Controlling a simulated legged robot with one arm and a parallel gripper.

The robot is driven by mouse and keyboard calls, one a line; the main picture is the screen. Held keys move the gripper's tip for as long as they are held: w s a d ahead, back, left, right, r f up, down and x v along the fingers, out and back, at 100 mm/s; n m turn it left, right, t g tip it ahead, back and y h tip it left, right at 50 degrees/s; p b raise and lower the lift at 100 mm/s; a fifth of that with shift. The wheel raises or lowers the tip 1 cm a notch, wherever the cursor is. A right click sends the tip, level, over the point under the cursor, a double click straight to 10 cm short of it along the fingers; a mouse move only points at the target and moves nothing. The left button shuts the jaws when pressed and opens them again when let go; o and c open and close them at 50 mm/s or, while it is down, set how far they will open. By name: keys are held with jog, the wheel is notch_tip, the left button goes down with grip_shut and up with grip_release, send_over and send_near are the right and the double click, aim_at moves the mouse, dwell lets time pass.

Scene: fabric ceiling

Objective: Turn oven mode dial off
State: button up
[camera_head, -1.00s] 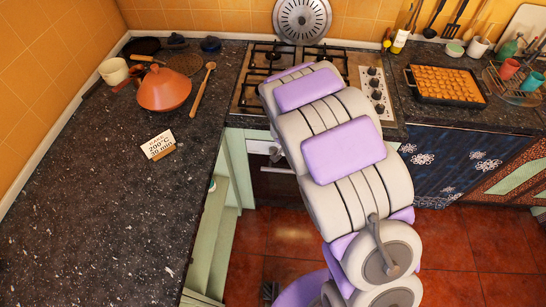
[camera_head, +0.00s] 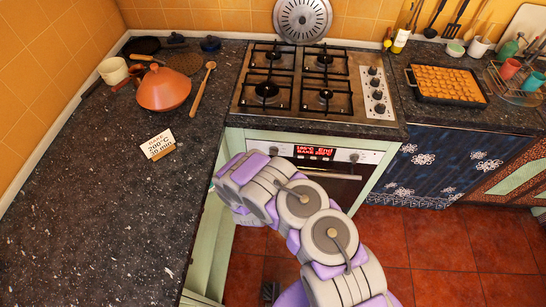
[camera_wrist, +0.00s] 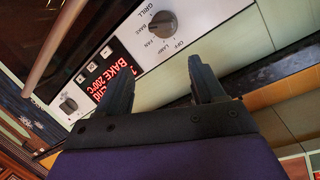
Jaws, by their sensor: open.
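The oven mode dial (camera_wrist: 163,24) is a dark round knob on the pale panel, ringed by GRILL, BAKE, OFF, LAMP and FAN labels. Its pointer is too small to read surely. It also shows left of the display in the head view (camera_head: 273,151). The red display (camera_wrist: 104,76) reads BAKE and 200°C; it also glows in the head view (camera_head: 314,152). My gripper (camera_wrist: 161,54) is open and empty, its two dark fingers pointing toward the mode dial, apart from it. In the head view my arm hides the gripper.
A second dial (camera_wrist: 68,103) is on the display's other side. The oven handle (camera_wrist: 56,48) stands out from the door. The hob (camera_head: 297,85) is above.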

jog(key=s+a+f+t, duration=0.25)
jog(key=s+f, duration=0.25)
jog(key=s, duration=0.4)
jog(key=y+b, duration=0.1)
jog(key=b, duration=0.6)
send_near(273, 155)
jog(key=shift+n+t, duration=0.35)
jog(key=shift+n, duration=0.05)
jog(key=w, duration=0.5)
jog(key=w+f, duration=0.1)
jog(key=w, duration=0.1)
jog(key=shift+w+d, duration=0.2)
jog(key=shift+d, duration=0.1)
jog(key=shift+w+r, duration=0.15)
jog(key=shift+w, duration=0.8)
jog(key=shift+c, duration=0.5)
jog(key=c, duration=1)
jog(key=shift+o, duration=0.2)
